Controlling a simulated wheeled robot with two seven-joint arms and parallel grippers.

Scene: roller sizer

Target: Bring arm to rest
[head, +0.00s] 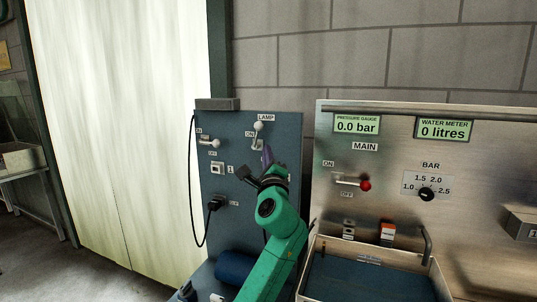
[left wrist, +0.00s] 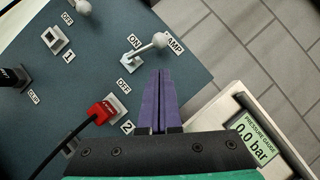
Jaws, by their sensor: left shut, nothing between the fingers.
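My left gripper (head: 267,156) is in front of the blue-grey panel (head: 286,128), just below the LAMP lever (head: 258,128). Its purple fingers (left wrist: 161,75) are shut with nothing between them. In the left wrist view the fingertips lie below the white ball of the LAMP lever (left wrist: 160,40), with a gap in the picture. In the head view this lever points up, towards its ON label. My green left wrist hides part of the panel's lower right. My right gripper is in neither view.
A red plug (left wrist: 102,112) with a black cable sits beside the fingers at socket 2. A black plug (head: 215,203) is at the left. A steel unit with a red-knobbed MAIN lever (head: 365,185) and a basin (head: 310,283) stands close on the right.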

